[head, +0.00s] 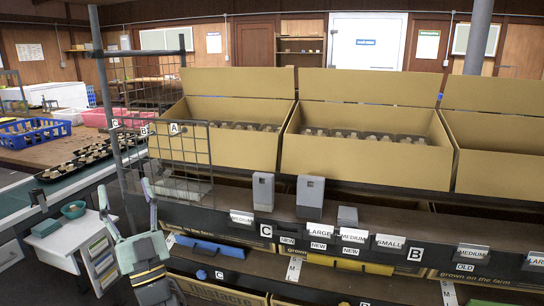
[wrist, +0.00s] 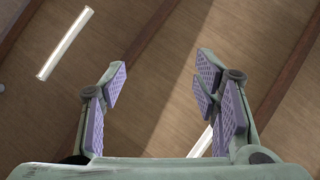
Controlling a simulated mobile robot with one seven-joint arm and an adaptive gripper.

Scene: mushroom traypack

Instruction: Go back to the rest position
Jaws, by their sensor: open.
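My gripper (head: 126,204) is at the lower left of the head view, with its two fingers pointing up and spread apart. In the wrist view my gripper (wrist: 160,88) is open, with purple ridged pads and nothing between them. Behind the fingers the wrist view shows only the brown ceiling and bright strip lights (wrist: 65,43). In the head view the gripper is in front of the left end of the rack, near the wire grid (head: 183,165).
Cardboard boxes (head: 365,158) holding dark trays stand on the rack, above a labelled shelf edge (head: 290,236). A blue crate (head: 35,133) is farther back. A small white stand (head: 62,240) is left of my gripper.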

